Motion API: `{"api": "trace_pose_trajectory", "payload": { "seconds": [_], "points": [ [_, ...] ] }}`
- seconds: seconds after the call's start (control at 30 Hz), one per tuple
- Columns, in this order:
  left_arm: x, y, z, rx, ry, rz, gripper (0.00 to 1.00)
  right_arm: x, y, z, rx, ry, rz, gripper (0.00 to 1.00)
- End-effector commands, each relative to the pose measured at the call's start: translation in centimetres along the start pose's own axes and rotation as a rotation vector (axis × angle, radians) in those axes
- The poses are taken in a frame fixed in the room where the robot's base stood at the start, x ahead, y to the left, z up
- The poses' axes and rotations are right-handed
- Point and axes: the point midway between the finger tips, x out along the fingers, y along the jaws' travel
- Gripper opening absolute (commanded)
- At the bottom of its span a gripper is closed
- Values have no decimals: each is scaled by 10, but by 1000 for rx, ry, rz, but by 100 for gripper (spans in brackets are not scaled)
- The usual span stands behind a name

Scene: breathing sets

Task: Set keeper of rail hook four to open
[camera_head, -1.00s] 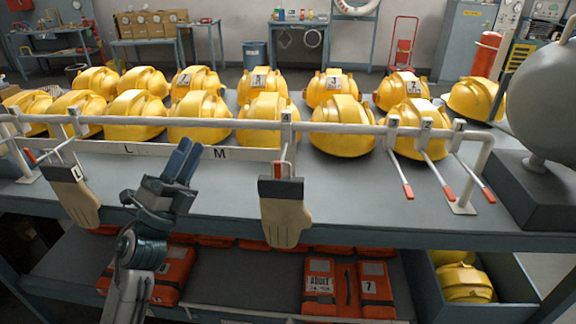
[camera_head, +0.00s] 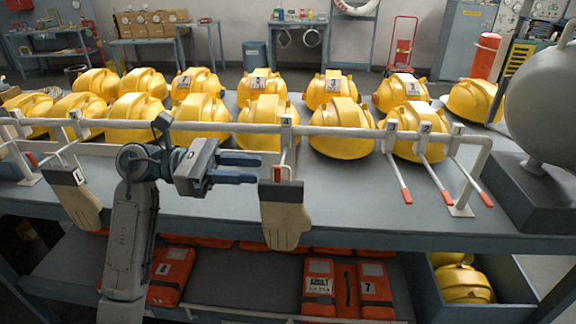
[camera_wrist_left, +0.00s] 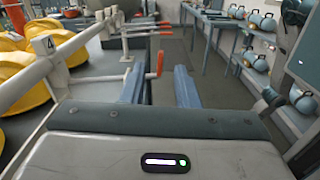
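Rail hook four (camera_head: 284,150) hangs from the white rail under the label 4, with a tan glove (camera_head: 286,218) on it. Its red keeper (camera_head: 278,173) is at the front end of the rod; in the left wrist view the keeper (camera_wrist_left: 160,63) stands upright, across the rod. My left gripper (camera_head: 260,168) is open and empty, fingers pointing right, just left of the keeper. In the left wrist view the gripper (camera_wrist_left: 160,85) has the keeper ahead, between the finger lines; I see no contact. My right gripper is out of view.
Other hooks with red ends in line with their rods (camera_head: 400,180) stand to the right. A second glove (camera_head: 78,200) hangs at the left. Yellow helmets (camera_head: 342,128) line the table behind the rail (camera_head: 350,131). Orange packs (camera_head: 345,285) lie on the lower shelf.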

Motion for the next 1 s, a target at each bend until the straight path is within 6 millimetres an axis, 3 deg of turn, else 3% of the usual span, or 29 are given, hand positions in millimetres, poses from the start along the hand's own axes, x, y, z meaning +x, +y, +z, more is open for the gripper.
{"api": "trace_pose_trajectory", "payload": {
  "seconds": [0.2, 0.5, 0.97, 1.0],
  "points": [
    [34, 0, 4, -2, -6, -3, 28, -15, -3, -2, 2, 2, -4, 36],
    [69, 0, 2, -1, -5, -2, 28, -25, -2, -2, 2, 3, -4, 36],
    [78, 0, 0, -2, -1, 0, 28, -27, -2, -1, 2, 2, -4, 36],
    [78, 0, 0, -2, -1, 0, 24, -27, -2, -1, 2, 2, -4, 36]
  ]
}}
